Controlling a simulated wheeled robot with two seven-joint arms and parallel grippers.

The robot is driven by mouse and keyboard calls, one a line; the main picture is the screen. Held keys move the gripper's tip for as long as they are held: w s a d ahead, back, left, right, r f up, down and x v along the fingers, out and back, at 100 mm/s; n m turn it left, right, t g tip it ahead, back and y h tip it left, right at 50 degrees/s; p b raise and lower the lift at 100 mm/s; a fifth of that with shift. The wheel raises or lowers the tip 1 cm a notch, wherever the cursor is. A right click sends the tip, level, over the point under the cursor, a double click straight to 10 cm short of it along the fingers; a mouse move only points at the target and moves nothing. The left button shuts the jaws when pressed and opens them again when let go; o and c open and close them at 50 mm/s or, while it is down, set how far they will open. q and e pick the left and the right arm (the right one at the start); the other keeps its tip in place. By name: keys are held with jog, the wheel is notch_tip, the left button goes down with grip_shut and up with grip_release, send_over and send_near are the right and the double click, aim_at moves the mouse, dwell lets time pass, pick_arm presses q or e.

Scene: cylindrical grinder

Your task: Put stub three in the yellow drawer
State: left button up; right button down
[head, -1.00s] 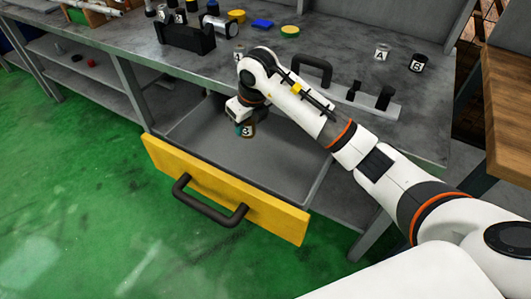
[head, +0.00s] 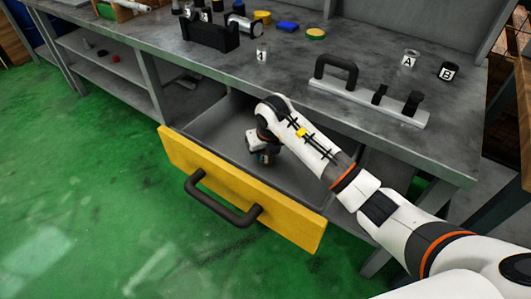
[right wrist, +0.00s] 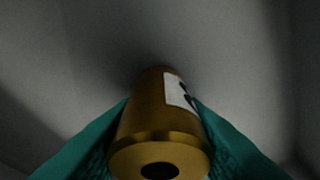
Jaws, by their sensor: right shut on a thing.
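The yellow drawer (head: 285,222) stands pulled open below the bench, its grey inside showing. My right gripper (head: 264,158) is inside the drawer's opening, pointing down. In the right wrist view its teal fingers (right wrist: 160,140) are shut on stub three (right wrist: 150,118), a brass cylinder with a hole in its near end and a white label with a dark mark. In the head view the stub is mostly hidden by the gripper. I cannot tell whether the stub touches the drawer floor. My left gripper is not in view.
The drawer floor left of the gripper is clear.

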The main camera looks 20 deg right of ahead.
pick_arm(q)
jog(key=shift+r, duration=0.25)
pick_arm(e)
jog(key=shift+f, duration=0.25)
jog(key=c, duration=0.9)
grip_release()
jog(key=shift+c, duration=0.2)
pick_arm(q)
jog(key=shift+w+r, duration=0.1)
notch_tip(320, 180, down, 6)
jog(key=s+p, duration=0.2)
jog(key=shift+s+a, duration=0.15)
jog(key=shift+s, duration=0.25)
pick_arm(e)
jog(key=v, duration=1.2)
